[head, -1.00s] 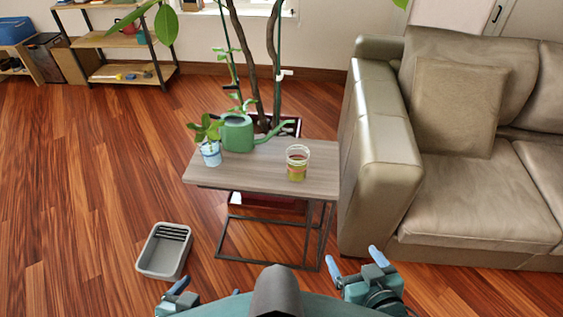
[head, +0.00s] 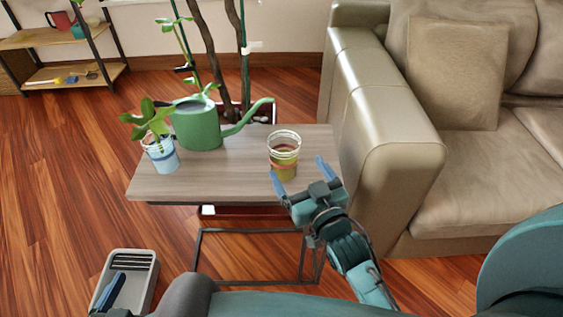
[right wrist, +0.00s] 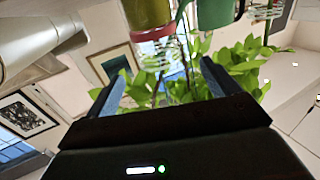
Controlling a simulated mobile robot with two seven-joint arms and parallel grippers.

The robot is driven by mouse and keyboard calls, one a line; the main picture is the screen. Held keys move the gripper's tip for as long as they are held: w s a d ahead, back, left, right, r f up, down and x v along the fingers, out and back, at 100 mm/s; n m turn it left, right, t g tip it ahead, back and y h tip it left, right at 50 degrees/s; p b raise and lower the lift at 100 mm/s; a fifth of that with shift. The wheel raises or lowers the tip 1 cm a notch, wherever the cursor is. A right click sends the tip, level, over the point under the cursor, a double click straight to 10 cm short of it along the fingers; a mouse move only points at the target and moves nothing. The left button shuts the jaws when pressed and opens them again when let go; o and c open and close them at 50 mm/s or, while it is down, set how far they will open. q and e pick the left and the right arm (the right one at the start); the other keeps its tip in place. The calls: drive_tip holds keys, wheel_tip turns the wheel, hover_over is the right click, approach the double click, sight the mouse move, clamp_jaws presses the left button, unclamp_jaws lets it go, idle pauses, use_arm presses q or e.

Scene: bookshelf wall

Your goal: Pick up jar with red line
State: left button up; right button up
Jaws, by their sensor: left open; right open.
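The jar with a red line (head: 284,158) is a clear glass with yellow-green below. It stands upright on the right part of a small wood-topped table (head: 225,178). In the right wrist view the jar (right wrist: 147,13) shows at the top edge with a pinkish-red band, cut off by the frame. My right gripper (head: 298,170) is open and empty at the table's front right edge, just in front of the jar. Its two fingers (right wrist: 162,78) are apart in the wrist view, with the jar beyond them. My left gripper (head: 113,290) is low at bottom left, partly hidden, open.
A green watering can (head: 197,126) and a potted plant in a light blue pot (head: 163,157) stand left of the jar. Plant trunks rise behind the table. A beige sofa (head: 390,130) is close on the right. A grey bin (head: 140,266) sits on the floor.

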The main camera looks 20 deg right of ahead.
sight(290, 155)
drive_tip(key=w, duration=0.4)
drive_tip(key=shift+w+a, duration=0.1)
drive_tip(key=shift+a, duration=0.1)
drive_tip(key=w+b, duration=0.1)
drive_tip(key=w, duration=0.3)
drive_tip(key=shift+w+a, duration=0.1)
drive_tip(key=shift+w, duration=0.5)
drive_tip(key=shift+r, duration=0.15)
drive_tip(key=c, duration=1.1)
